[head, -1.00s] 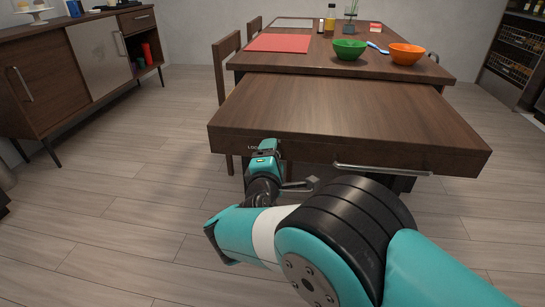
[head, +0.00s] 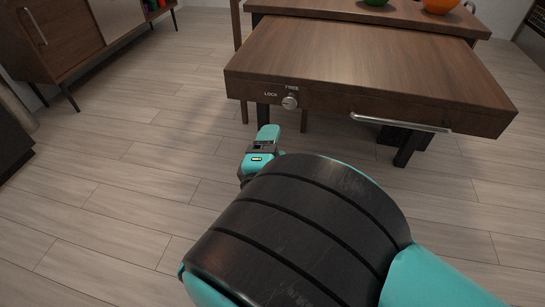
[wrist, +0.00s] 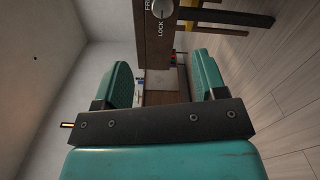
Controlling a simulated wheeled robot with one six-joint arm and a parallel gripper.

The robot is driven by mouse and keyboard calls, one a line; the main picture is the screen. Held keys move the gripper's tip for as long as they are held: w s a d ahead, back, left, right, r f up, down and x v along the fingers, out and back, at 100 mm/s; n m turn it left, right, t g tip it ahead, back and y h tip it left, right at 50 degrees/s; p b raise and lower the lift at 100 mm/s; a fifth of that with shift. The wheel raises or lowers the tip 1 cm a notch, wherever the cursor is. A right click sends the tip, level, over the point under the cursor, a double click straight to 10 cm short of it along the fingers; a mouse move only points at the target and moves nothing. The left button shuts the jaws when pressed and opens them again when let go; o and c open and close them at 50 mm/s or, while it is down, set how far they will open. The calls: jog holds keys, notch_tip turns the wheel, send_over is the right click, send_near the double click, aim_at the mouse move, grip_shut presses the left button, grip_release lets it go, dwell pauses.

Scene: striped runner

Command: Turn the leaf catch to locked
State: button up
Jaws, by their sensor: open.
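The catch is a round silver knob (head: 289,102) on the front edge of the wooden table leaf (head: 370,70). LOCK is printed to its left and FREE above it in the head view. The knob (wrist: 162,8) also shows at the top edge of the wrist view, with its labels turned sideways. Which label it points to is too small to tell. My gripper (head: 267,136) is below and slightly left of the knob in the head view, apart from it. In the wrist view my gripper's (wrist: 162,77) teal fingers are spread with nothing between them.
A metal bar handle (head: 400,122) runs along the leaf's front, right of the knob. A green bowl (head: 375,2) and an orange bowl (head: 440,6) stand on the table behind. A sideboard (head: 75,35) is at the left. The floor before it is clear.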

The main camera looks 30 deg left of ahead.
jog(key=shift+s+d+f+b, duration=0.2)
jog(key=shift+s+b, duration=0.35)
jog(key=shift+b, duration=0.85)
jog(key=shift+s+d+f+b, duration=0.15)
jog(key=shift+s+b, duration=0.35)
jog(key=shift+b, duration=0.9)
jog(key=shift+r, duration=0.15)
jog(key=shift+d, duration=0.1)
